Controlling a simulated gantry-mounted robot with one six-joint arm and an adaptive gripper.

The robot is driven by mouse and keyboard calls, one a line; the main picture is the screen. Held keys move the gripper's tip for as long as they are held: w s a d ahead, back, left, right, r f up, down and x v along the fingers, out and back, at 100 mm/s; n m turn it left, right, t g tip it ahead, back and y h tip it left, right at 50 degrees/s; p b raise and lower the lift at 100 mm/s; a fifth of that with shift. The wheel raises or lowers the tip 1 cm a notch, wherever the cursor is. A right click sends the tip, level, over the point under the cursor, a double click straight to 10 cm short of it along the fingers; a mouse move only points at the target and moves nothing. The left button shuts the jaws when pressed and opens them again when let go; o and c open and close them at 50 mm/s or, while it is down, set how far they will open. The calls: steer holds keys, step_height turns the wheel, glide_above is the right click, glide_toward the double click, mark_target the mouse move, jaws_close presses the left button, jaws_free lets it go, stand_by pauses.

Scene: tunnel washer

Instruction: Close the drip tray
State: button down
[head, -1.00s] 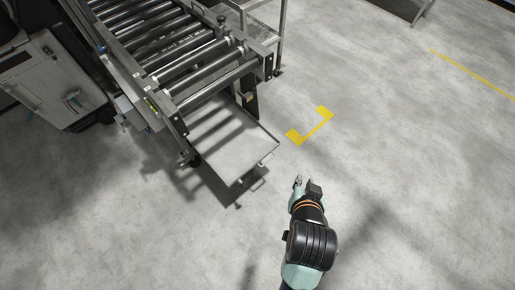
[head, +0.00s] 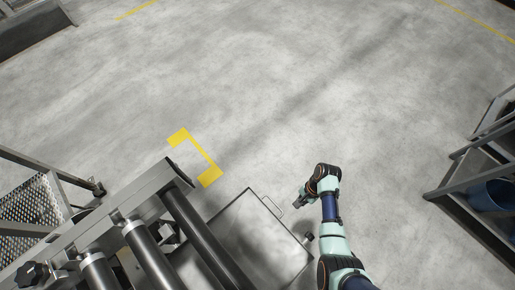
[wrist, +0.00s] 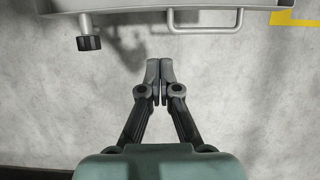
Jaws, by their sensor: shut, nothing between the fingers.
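The drip tray (head: 248,235) is a flat grey metal tray. It sticks out from under the roller conveyor in the head view. Its outer edge carries a bar handle (head: 272,207) and a black knob (head: 309,237). In the wrist view, the tray front (wrist: 130,5) crosses the top, with the handle (wrist: 203,28) right of centre and the knob (wrist: 89,43) to the left. My gripper (head: 298,204) is outside the tray's front edge, between handle and knob. In the wrist view its fingertips (wrist: 160,63) are together, empty and apart from the handle.
The roller conveyor (head: 190,215) stands over the tray's inner part. A perforated metal step (head: 25,215) is at the left. A grey metal rack (head: 480,150) with a blue bucket (head: 492,195) is at the right. The floor beyond, with a yellow corner mark (head: 203,160), is clear.

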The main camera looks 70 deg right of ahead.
steer(key=a+r+b+x, duration=0.1)
steer(key=a+b+x, duration=0.1)
steer(key=b+x, duration=0.4)
steer(key=x, duration=0.5)
steer(key=shift+w+b, duration=0.3)
steer(key=shift+w, duration=0.1)
steer(key=shift+a, duration=0.1)
